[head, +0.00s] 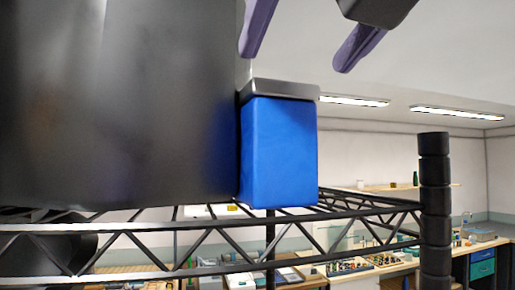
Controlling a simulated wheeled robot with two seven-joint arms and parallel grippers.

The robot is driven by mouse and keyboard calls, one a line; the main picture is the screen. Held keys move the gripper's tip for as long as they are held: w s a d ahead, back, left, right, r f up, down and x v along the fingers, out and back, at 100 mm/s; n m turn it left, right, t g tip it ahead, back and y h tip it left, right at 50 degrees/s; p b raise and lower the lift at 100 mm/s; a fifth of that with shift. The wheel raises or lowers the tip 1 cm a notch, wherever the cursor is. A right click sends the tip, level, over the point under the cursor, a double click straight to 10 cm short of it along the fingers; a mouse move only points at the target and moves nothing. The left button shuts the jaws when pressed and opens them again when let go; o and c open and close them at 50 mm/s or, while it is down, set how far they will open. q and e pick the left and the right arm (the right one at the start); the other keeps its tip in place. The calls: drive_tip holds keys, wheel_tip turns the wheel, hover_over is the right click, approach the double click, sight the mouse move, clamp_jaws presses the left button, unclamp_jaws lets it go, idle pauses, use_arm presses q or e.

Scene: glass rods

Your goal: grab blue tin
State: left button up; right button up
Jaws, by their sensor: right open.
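The blue tin (279,150) is a box with bright blue sides and a dark grey lid. It stands upright on the top shelf of a black wire rack (370,214), at the middle of the head view. My right gripper (302,50) shows two purple fingers above the tin, spread apart with the tin's lid below and between them. The fingers look clear of the tin, and nothing is between them. My left gripper is not in view.
A large dark surface (115,105) fills the left side, close beside the tin. A black rack post (434,205) stands to the right. Benches with small items (365,262) lie far behind and below. The space right of the tin is free.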

sight(270, 100)
drive_tip(key=p+x, duration=0.1)
drive_tip(key=x, duration=0.6)
drive_tip(key=shift+w+a+f, duration=0.2)
drive_tip(key=shift+a, duration=0.05)
drive_tip(key=shift+s+d, duration=0.1)
drive_tip(key=shift+s, duration=0.15)
drive_tip(key=shift+w, duration=0.1)
drive_tip(key=c, duration=1.3)
drive_tip(key=shift+r, duration=0.1)
drive_tip(key=shift+c, duration=0.2)
